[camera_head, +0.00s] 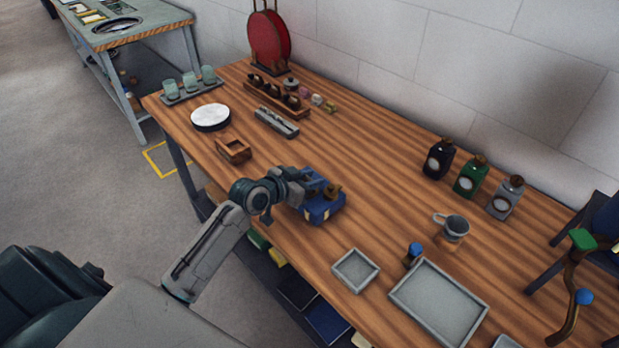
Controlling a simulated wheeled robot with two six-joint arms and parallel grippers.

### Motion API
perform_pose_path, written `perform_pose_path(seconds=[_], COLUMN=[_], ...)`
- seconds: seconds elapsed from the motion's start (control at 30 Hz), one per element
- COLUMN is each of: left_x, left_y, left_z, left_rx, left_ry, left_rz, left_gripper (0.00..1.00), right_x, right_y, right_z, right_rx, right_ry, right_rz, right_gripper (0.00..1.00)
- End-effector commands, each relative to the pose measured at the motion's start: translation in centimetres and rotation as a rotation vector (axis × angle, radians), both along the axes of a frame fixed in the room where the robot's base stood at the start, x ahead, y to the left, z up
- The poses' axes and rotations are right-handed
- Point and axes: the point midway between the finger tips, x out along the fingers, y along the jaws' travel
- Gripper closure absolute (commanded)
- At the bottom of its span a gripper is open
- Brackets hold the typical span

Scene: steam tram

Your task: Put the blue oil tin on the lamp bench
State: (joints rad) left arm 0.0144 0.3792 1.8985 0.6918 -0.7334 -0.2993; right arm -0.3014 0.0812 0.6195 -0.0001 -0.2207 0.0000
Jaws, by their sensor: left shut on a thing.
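A blue oil tin (324,207) with a brass-coloured cap and a pale label is at the front edge of the wooden bench (370,190). My left gripper (312,188) is shut on the tin and covers part of its top and left side. I cannot tell whether the tin's base touches the bench top. I cannot tell from the picture which bench is the lamp bench. My right gripper is not in view.
A small tray (355,270) and a larger tray (438,302) lie at the front right. A wooden box (233,149) is at left. The bench middle is clear. Another table (120,32) stands far left.

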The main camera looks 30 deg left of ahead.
Motion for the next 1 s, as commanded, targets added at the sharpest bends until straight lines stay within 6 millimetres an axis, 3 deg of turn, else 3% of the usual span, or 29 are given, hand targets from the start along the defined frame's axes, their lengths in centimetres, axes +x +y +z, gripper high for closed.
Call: perform_pose_path(seconds=[0.17,0.2,0.3,0.67,1.0], left_x=[0.0,0.0,0.0,-0.3,-4.8], left_y=[0.0,0.0,0.0,0.1,1.7], left_z=[-0.2,-0.2,-0.2,0.1,1.8], left_rx=[0.0,0.0,0.0,0.002,0.007], left_ry=[-0.003,0.0,0.0,-0.001,0.002], left_rz=[0.0,0.0,0.0,-0.001,-0.003], left_gripper=[1.0,0.63,0.49,0.49,0.49], right_x=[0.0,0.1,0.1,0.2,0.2], right_y=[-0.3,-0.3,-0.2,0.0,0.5], right_z=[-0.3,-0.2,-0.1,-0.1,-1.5], right_rx=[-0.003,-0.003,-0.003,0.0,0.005], right_ry=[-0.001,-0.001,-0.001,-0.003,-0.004], right_rz=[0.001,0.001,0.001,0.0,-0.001], right_gripper=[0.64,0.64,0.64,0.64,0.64])
